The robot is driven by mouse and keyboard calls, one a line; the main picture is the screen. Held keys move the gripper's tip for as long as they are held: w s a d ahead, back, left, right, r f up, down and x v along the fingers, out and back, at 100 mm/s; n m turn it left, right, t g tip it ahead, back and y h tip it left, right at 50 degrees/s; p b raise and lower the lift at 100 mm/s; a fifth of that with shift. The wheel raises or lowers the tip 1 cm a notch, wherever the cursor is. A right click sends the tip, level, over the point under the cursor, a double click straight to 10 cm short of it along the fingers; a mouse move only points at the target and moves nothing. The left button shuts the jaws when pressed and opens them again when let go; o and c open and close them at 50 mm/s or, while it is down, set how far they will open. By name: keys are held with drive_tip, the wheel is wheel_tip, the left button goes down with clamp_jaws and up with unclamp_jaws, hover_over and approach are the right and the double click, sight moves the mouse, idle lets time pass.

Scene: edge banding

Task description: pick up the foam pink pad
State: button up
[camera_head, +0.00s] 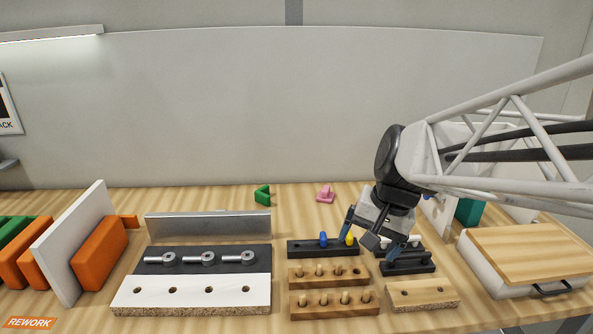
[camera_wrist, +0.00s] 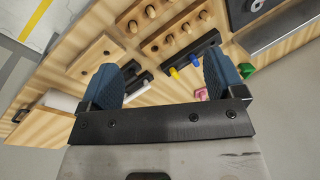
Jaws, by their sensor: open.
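The pink pad (camera_head: 325,194) lies at the back of the wooden table, right of a green wedge-shaped piece, in the head view. In the wrist view the pink pad (camera_wrist: 201,94) is partly hidden behind the right finger. My gripper (camera_head: 367,234) is open with nothing between its blue fingers. It is above the dark pegged block, in front and to the right of the pink pad, and apart from it. In the wrist view the fingers of my gripper (camera_wrist: 162,80) are spread wide over the pegged blocks.
The green piece (camera_head: 262,194) sits left of the pad. A dark block (camera_head: 300,249) with blue and yellow pegs stands in front, with wooden peg blocks (camera_head: 302,283) nearer. A metal strip (camera_head: 208,225) stands left. A wood-topped case (camera_head: 530,252) is right. Table around the pad is clear.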

drive_tip(key=w+f+m+y, duration=0.1)
drive_tip(key=w+m+y, duration=0.3)
drive_tip(key=w, duration=1.1)
drive_tip(key=m+t+y, duration=0.4)
drive_tip(key=m+y, duration=0.2)
drive_tip(key=m, duration=0.8)
approach(329, 189)
drive_tip(key=x, duration=0.3)
drive_tip(key=shift+w+a, duration=0.1)
drive_tip(key=shift+w, duration=0.35)
drive_tip(key=shift+g, duration=0.3)
drive_tip(key=shift+x, duration=1.25)
drive_tip(key=shift+a, duration=0.1)
drive_tip(key=shift+x, duration=2.55)
drive_tip(key=shift+s, duration=0.15)
